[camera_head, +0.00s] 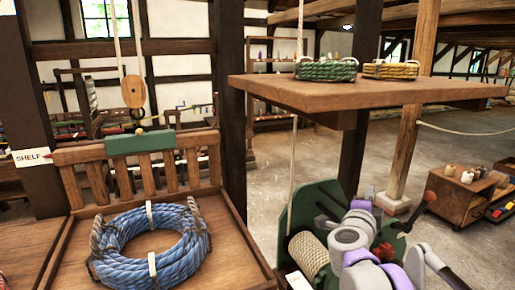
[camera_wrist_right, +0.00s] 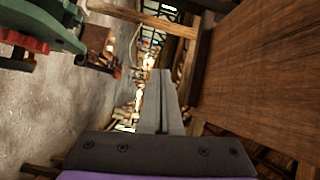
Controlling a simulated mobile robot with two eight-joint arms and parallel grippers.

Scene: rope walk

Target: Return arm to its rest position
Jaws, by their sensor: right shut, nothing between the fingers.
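My right gripper (camera_head: 324,212) is in the lower right of the head view, in front of the green machine (camera_head: 297,212). Its grey and purple arm links come in from the bottom edge. In the right wrist view the two fingers of my right gripper (camera_wrist_right: 161,78) lie together, with nothing seen between them. They point away from the camera, and a wide wooden surface (camera_wrist_right: 258,75) runs along their right side. My left arm and gripper are not in view.
A wooden shelf (camera_head: 370,91) carrying green (camera_head: 326,71) and yellow (camera_head: 391,70) rope coils hangs above my right arm. A blue rope coil (camera_head: 150,250) lies in a wooden tray at left. A wooden cart (camera_head: 455,205) stands at right. Stone floor shows between.

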